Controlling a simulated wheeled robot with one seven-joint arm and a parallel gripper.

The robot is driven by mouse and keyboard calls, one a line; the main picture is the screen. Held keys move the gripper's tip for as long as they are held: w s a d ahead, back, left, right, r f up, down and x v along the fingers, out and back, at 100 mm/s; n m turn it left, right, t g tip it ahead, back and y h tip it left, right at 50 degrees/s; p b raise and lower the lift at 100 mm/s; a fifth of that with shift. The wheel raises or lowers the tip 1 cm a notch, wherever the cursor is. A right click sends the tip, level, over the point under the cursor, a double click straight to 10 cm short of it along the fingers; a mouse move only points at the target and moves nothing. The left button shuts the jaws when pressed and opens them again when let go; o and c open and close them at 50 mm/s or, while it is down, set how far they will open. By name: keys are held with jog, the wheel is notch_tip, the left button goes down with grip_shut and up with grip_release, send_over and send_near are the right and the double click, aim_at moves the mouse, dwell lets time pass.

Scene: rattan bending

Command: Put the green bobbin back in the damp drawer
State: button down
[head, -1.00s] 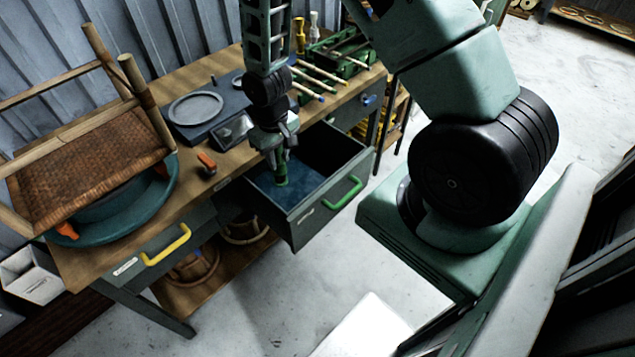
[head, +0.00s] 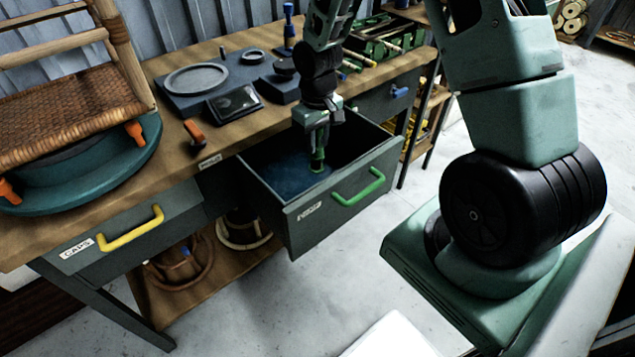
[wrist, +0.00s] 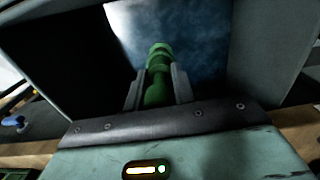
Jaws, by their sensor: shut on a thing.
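The green bobbin (head: 318,160) is upright in my gripper (head: 317,150), inside the open drawer with the green handle (head: 357,188). The drawer has a dark blue floor. In the wrist view the bobbin (wrist: 158,75) stands between the two fingers of my gripper (wrist: 158,88), which is shut on it. The blue drawer floor (wrist: 195,45) lies beyond its far end. The bobbin's lower end is at or close to the floor; I cannot tell if it touches.
The drawer walls stand close around my gripper. A yellow-handled drawer (head: 130,228) is shut at the left. The bench top holds a chair frame on a teal turntable (head: 95,175), an orange-handled tool (head: 194,132), a scale (head: 196,78) and a green rack (head: 385,35).

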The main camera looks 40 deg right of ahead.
aim_at(318, 164)
jog(key=shift+f+b, duration=0.3)
jog(key=shift+f, duration=3.65)
jog(key=shift+f, duration=0.1)
jog(key=shift+f, duration=0.1)
jog(key=c, duration=1.2)
grip_release()
jog(key=shift+o, duration=0.2)
